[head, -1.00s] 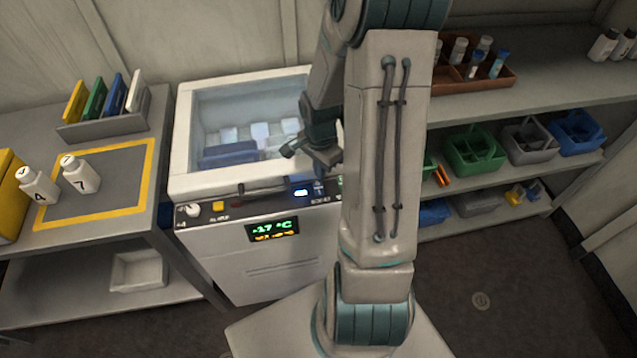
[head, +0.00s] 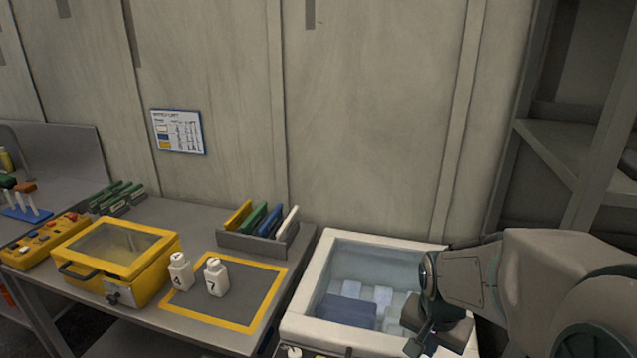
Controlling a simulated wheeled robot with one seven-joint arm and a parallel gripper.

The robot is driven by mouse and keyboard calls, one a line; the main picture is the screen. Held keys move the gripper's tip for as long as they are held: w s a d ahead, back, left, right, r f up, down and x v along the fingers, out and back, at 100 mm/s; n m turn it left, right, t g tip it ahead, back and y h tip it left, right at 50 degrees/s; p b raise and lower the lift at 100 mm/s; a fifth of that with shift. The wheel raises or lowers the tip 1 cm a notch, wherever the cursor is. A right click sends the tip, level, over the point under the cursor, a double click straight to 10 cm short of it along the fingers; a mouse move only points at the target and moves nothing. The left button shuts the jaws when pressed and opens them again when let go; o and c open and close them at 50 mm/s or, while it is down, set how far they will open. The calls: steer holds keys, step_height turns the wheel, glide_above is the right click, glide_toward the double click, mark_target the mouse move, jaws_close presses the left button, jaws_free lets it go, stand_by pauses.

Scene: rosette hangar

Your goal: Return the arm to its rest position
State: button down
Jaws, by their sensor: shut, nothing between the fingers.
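My arm reaches in from the right edge of the head view, over the right side of the open white freezer chest (head: 318,265). My gripper (head: 418,345) points down and left at the freezer's front right rim. It is shut, with nothing held in it. Part of the freezer's right side is hidden behind my arm. Inside the freezer lie a blue block (head: 345,311) and several pale blocks.
Left of the freezer is a table with white bottles marked 4 (head: 180,272) and 7 (head: 216,277), a yellow-edged mat (head: 235,310), a rack of coloured plates (head: 262,241) and a yellow box (head: 150,285). A grey shelf frame (head: 570,140) stands at the right.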

steer(key=s+a+r+n+t+y, duration=0.1)
steer(key=s+a+r+n+t, duration=0.1)
steer(key=s+a+r+n, duration=0.3)
steer(key=s+r+n, duration=0.2)
steer(key=s, duration=0.1)
steer(key=shift+s+a+r, duration=0.2)
steer(key=shift+a+r, duration=0.05)
steer(key=shift+r, duration=0.15)
stand_by(0.4)
